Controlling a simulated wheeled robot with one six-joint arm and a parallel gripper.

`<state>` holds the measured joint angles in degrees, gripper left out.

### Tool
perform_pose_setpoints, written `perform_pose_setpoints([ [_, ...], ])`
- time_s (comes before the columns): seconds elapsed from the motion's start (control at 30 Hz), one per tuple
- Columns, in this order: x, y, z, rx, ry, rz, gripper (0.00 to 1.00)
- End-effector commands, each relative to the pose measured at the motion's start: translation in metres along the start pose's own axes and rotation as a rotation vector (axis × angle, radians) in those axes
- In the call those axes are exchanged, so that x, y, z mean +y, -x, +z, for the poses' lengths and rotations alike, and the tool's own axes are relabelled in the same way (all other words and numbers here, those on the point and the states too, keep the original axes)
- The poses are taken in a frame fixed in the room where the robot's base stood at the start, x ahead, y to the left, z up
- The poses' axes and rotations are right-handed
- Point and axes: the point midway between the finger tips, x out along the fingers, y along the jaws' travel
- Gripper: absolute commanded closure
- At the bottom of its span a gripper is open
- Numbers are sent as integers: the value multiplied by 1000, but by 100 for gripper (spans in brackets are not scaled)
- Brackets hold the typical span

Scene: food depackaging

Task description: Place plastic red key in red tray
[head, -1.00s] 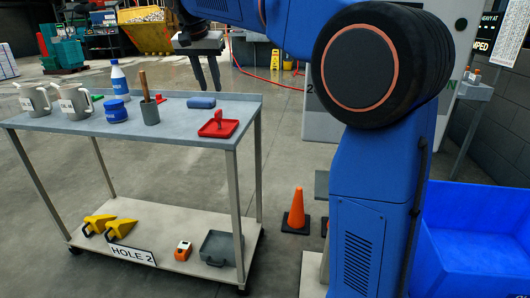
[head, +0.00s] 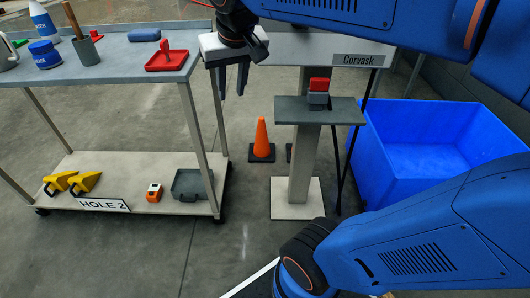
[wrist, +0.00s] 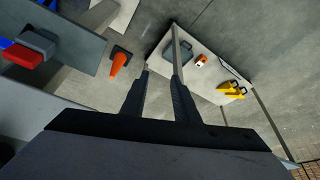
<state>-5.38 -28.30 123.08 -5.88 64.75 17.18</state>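A red tray (head: 180,65) lies on the upper shelf of the cart, near its right end. A red upright piece (head: 165,46) stands in it; I cannot tell if it is a key or a handle. Another red piece (head: 319,84) sits on a grey block on the pedestal shelf, and also shows at the left of the wrist view (wrist: 22,56). I cannot tell which is the red key. My gripper (head: 232,92) is open and empty, fingers pointing down, between the cart and the pedestal. Its fingers (wrist: 162,75) show apart in the wrist view.
The grey pedestal shelf (head: 350,112) stands right of my gripper. An orange cone (head: 262,138) and blue bin (head: 430,135) stand on the floor.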

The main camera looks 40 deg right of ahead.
Motion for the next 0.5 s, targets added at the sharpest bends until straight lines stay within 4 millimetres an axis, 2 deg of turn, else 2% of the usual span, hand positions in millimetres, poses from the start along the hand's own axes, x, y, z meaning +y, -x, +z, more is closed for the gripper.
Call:
perform_pose_setpoints([
  [0.03,7,-7,23,5,17,-7,72],
  [0.1,13,-19,51,10,47,-21,72],
  [0.3,27,-55,121,28,122,-47,72],
  [0.4,30,-68,144,36,147,-57,72],
  [0.5,31,-76,157,42,163,-61,72],
])
